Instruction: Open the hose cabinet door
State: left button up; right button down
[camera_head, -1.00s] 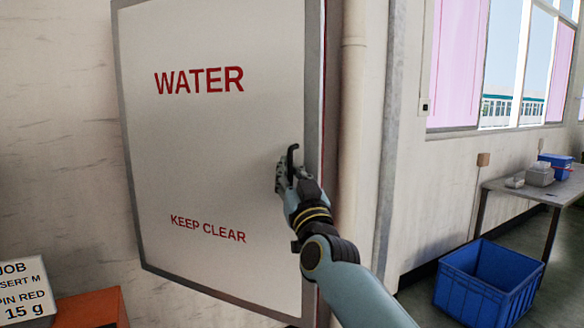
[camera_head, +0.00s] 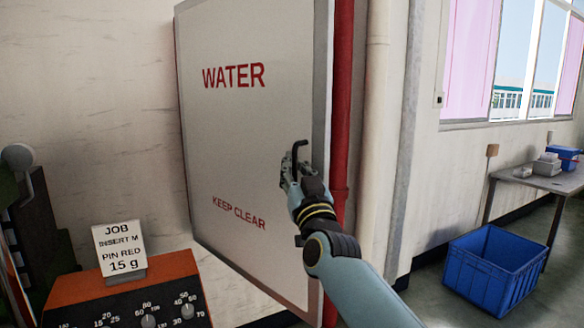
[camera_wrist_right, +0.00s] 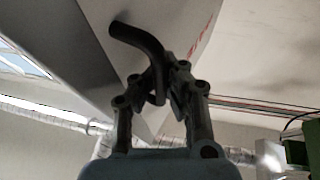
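The hose cabinet door (camera_head: 240,145) is a white panel with a grey border and red "WATER" and "KEEP CLEAR" lettering. It stands ajar, its right edge swung out from the wall. A black hooked handle (camera_head: 298,152) is near its right edge. My right gripper (camera_head: 292,172) is at the handle. In the right wrist view, the fingers of the gripper (camera_wrist_right: 168,82) are closed around the stem of the dark handle (camera_wrist_right: 138,38), with its bent end sticking out. My left gripper is not in view.
A red vertical pipe (camera_head: 341,120) shows beyond the door's right edge, beside a cream pipe (camera_head: 377,130). An orange control box (camera_head: 170,285) with a job card (camera_head: 120,250) is at lower left. A blue crate (camera_head: 490,270) and a table (camera_head: 545,180) stand at right.

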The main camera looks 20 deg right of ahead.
jog(key=c, duration=1.8)
grip_release()
jog(key=shift+s+d+f, duration=0.15)
jog(key=shift+f, duration=0.05)
jog(key=o, duration=0.4)
jog(key=shift+s+d+r, duration=0.15)
jog(key=shift+s+r, duration=0.05)
jog(key=shift+s, duration=0.05)
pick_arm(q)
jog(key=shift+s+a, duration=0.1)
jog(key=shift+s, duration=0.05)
pick_arm(e)
jog(key=shift+w, duration=0.2)
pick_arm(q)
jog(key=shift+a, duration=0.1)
pick_arm(e)
jog(key=v, duration=1.2)
